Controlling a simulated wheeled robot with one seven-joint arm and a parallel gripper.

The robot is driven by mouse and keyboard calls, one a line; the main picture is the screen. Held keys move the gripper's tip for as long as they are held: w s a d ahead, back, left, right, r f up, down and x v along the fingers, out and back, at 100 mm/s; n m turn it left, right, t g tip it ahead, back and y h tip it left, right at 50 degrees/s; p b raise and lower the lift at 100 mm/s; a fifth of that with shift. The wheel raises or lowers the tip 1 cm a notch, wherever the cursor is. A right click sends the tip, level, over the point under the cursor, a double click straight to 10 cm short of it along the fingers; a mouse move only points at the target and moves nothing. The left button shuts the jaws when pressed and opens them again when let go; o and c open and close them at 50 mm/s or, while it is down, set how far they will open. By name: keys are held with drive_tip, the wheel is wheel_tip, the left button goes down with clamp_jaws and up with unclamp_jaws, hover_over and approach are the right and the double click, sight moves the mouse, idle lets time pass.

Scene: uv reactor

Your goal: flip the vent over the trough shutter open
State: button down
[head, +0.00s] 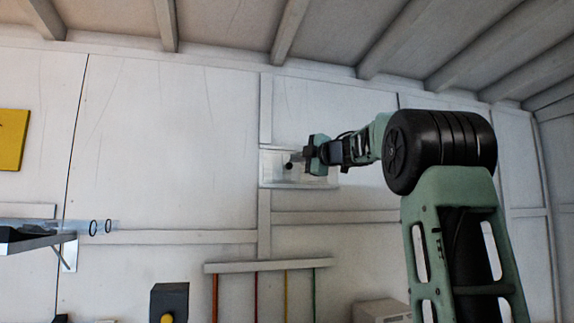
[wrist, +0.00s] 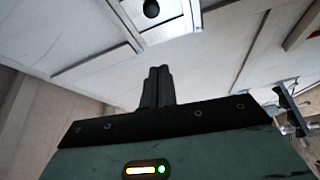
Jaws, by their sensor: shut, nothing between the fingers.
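The vent shutter (head: 272,168) is a pale panel set on the white wall, near the middle of the head view. A small dark round knob (head: 289,165) shows on it, just left of my gripper. My gripper (head: 306,153) is in front of the panel's right part and hides some of it. In the wrist view the knob (wrist: 151,8) is at the top edge, beyond the tips of my gripper (wrist: 160,70). The fingers are shut together with nothing between them, and a gap shows between them and the knob. I cannot tell whether the shutter is open.
A rail (head: 268,267) with several coloured rods hangs on the wall below. A shelf (head: 38,240) with clear tubes is at the left, under a yellow panel (head: 12,139). A grey box with a yellow button (head: 169,300) is lower left. The wall left of the shutter is clear.

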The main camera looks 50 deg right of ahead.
sight(286, 162)
drive_tip(key=w+d+p, duration=0.1)
drive_tip(key=w+p, duration=0.1)
drive_tip(key=w, duration=0.1)
drive_tip(key=w+d+p, duration=0.1)
drive_tip(key=w+p, duration=0.1)
drive_tip(key=w+d+p, duration=0.1)
drive_tip(key=w+p, duration=0.1)
drive_tip(key=w, duration=0.1)
drive_tip(key=shift+w+d, duration=0.3)
drive_tip(key=shift+d, duration=0.1)
drive_tip(key=shift+d+f, duration=0.15)
drive_tip(key=shift+d, duration=0.1)
drive_tip(key=shift+s, duration=0.2)
